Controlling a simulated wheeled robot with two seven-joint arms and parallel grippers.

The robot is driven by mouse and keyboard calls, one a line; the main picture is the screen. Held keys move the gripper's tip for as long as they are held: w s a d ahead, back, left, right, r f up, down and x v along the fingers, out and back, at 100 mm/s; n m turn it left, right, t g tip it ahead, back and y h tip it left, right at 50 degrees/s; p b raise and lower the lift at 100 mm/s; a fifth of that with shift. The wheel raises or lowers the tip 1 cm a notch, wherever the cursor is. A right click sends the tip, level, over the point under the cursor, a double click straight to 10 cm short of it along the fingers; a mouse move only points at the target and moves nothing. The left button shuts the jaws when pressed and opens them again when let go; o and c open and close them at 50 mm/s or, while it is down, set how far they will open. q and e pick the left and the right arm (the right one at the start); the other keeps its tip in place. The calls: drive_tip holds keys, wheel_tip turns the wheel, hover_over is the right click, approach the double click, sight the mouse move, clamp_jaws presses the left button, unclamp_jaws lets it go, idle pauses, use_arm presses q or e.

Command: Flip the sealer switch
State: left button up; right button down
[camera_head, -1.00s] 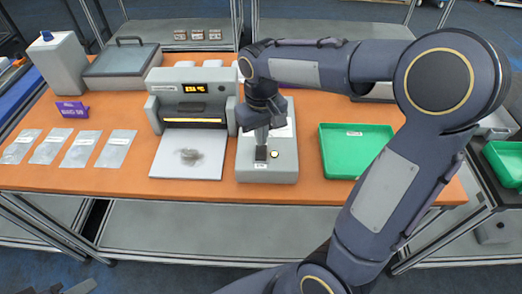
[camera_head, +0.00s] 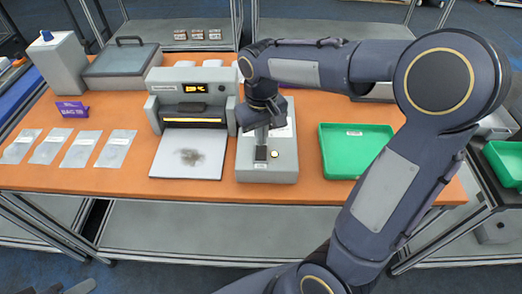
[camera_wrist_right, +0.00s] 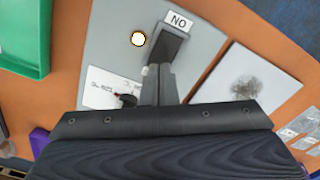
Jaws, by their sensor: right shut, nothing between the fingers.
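The grey switch box (camera_head: 268,175) stands on the orange table, right of the sealer. Its black rocker switch (camera_wrist_right: 167,45) lies beside a lit round lamp (camera_wrist_right: 138,39) and a label (camera_wrist_right: 179,21) that appears to read ON upside down. Nothing is between the fingers. I cannot tell whether the tips touch the switch. The sealer (camera_head: 189,92) has a lit display and a glowing slot. My left gripper is not in view.
A white plate (camera_head: 186,168) with a dark patch lies before the sealer. A green tray (camera_head: 345,172) is right of the box, and flat pouches (camera_head: 76,150) lie left. A purple sign (camera_head: 71,110) stands behind them. My right arm crosses over the tray's right side.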

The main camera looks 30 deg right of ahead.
drive_tip(key=shift+f+b, duration=0.65)
drive_tip(key=shift+f, duration=0.3)
drive_tip(key=shift+r, duration=0.15)
wheel_tip(320, 180, up, 7)
drive_tip(key=p, duration=0.6)
idle(0.4)
idle(0.3)
drive_tip(key=s+a+t+y, duration=0.2)
drive_tip(key=s, duration=0.6)
drive_tip(key=s+a+r+m+t+y, duration=0.1)
drive_tip(key=s+a+t, duration=0.1)
drive_tip(key=s, duration=0.7)
drive_tip(key=shift+t+y, duration=0.4)
drive_tip(key=shift+t, duration=0.4)
